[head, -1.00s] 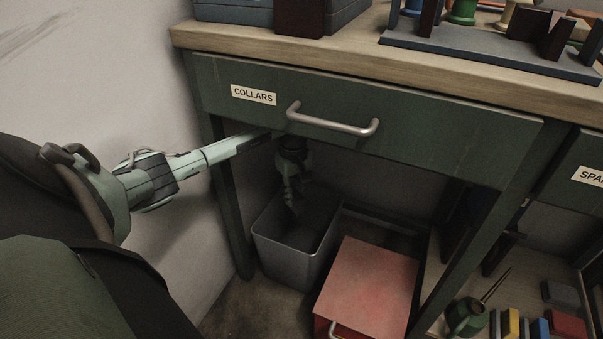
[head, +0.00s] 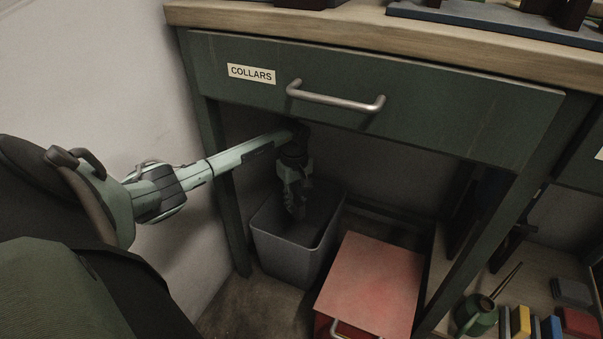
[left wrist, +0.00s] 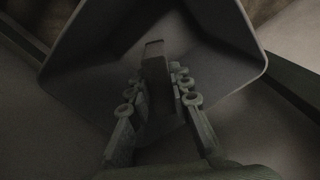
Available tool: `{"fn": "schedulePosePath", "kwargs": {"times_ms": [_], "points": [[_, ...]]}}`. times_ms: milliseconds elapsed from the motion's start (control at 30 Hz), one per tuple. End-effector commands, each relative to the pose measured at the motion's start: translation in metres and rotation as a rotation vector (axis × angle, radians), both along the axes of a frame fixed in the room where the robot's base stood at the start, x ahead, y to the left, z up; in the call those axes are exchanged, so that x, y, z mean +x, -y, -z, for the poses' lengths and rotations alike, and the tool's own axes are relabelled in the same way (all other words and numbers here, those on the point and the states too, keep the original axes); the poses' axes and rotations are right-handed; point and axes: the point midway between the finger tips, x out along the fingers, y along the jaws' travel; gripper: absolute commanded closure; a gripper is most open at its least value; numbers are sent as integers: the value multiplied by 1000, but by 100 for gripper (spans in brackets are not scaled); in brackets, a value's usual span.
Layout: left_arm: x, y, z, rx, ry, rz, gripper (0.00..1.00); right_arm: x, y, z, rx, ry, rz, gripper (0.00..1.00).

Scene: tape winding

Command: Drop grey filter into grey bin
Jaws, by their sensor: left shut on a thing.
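The grey bin (head: 292,258) stands on the floor under the bench, below the drawer marked COLLARS. My left gripper (head: 297,212) points down over the bin's mouth, with its tips about at rim level. In the left wrist view my left gripper (left wrist: 163,105) is shut on a dark grey block-shaped piece, the grey filter (left wrist: 154,66), which lies between the fingers and points into the bin (left wrist: 215,55). The filter cannot be made out clearly in the head view. The bin's inside is dim. My right gripper is not in view.
A red box (head: 368,285) with a handle stands right of the bin. The drawer (head: 370,100) and its handle overhang my left arm. A bench leg (head: 230,190) is close left of the bin. A shelf at right holds a green oil can (head: 476,316) and blocks.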

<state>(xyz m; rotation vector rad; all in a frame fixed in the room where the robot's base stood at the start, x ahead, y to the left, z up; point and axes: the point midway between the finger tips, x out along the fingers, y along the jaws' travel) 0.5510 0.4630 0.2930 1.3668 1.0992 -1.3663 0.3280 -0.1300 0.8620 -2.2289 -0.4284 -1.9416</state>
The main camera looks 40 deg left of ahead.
Motion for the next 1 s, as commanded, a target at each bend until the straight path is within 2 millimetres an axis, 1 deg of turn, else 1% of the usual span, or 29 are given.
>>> {"fn": "schedulePosePath", "kwargs": {"times_ms": [67, 100, 300, 567, 667, 767, 1000], "points": [[0, 0, 0, 0, 0, 0, 100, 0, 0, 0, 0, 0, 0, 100], [0, 0, 0, 0, 0, 0, 79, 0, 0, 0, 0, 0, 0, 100], [0, 0, 0, 0, 0, 0, 56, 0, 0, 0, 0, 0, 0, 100], [0, 0, -1, 0, 0, 0, 56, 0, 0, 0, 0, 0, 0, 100], [0, 0, -6, 1, 0, 1, 56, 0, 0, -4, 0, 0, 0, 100], [0, -1, -18, 3, 1, 1, 56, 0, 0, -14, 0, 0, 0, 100], [1, -1, -66, 3, 2, 1, 56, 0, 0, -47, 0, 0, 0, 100]]}}
